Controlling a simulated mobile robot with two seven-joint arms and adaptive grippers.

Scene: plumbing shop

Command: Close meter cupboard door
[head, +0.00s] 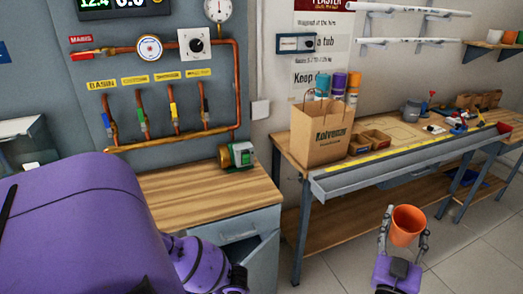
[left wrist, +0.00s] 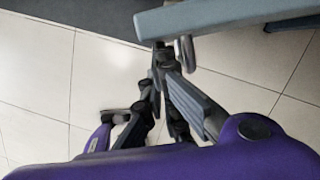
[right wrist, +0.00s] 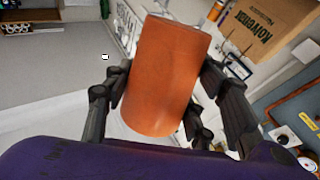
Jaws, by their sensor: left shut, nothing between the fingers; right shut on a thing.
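The grey cupboard (head: 195,238) stands under a wooden counter. Its grey door (head: 262,265) hangs open at the right front, partly cut off by the frame's bottom. In the left wrist view a grey panel, apparently this door (left wrist: 230,15), crosses the top right with a metal handle (left wrist: 187,52). My left gripper (left wrist: 165,62) is shut and empty close by the handle; I cannot tell whether they touch. Its fingers are hidden in the head view. My right gripper (head: 403,232) is shut on an orange cup (head: 407,224), which also shows in the right wrist view (right wrist: 165,75).
A workbench (head: 350,184) with a paper bag (head: 323,133) and small boxes stands to the right. Copper pipes and gauges (head: 150,47) are on the wall above the counter (head: 205,190). The tiled floor (head: 460,250) is free at the right.

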